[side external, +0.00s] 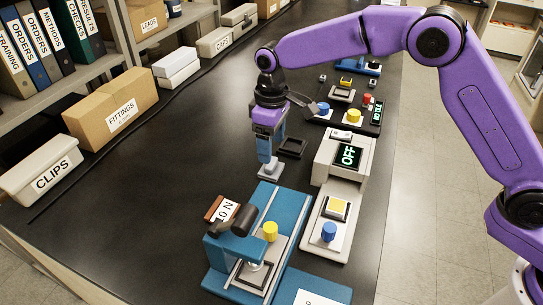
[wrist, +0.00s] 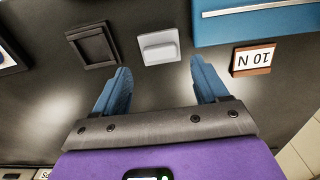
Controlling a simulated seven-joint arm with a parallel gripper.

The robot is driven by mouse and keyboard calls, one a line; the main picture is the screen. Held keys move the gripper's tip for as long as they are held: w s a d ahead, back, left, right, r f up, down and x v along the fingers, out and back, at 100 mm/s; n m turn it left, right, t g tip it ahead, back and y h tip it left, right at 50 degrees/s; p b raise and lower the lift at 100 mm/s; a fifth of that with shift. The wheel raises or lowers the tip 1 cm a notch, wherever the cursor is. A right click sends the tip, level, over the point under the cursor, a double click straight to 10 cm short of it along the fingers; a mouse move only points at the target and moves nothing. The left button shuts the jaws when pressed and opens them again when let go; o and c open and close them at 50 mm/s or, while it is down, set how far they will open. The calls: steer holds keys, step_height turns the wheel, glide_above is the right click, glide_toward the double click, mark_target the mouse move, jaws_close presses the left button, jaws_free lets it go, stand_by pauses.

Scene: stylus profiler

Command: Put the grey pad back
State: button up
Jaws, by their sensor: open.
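The grey pad (side external: 268,172) is a small light-grey block with a raised ridge, lying on the black bench behind the blue profiler (side external: 290,205). It also shows in the wrist view (wrist: 158,50), between and just beyond my fingertips. My gripper (side external: 266,157) points down above the pad, its blue fingers spread and empty; the wrist view also shows the gap between them (wrist: 160,68). Whether the fingertips touch the pad cannot be told. A black square tray (side external: 292,148) sits beside the pad; it is empty in the wrist view (wrist: 92,47).
A yellow knob (side external: 270,231) stands on the profiler. A grey controller (side external: 340,185) reading OFF is to the right.

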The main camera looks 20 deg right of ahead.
step_height(320, 180, up, 6)
steer(key=shift+f, duration=0.2)
steer(key=s+d+n, duration=0.1)
steer(key=s+d, duration=1.2)
steer(key=s, duration=0.4)
steer(key=s+d+n, duration=0.2)
steer(key=s+d, duration=1)
steer(key=s, duration=0.6)
steer(key=shift+s+d+f+n, duration=0.15)
steer(key=shift+d+f+n, duration=0.15)
steer(key=shift+d, duration=0.1)
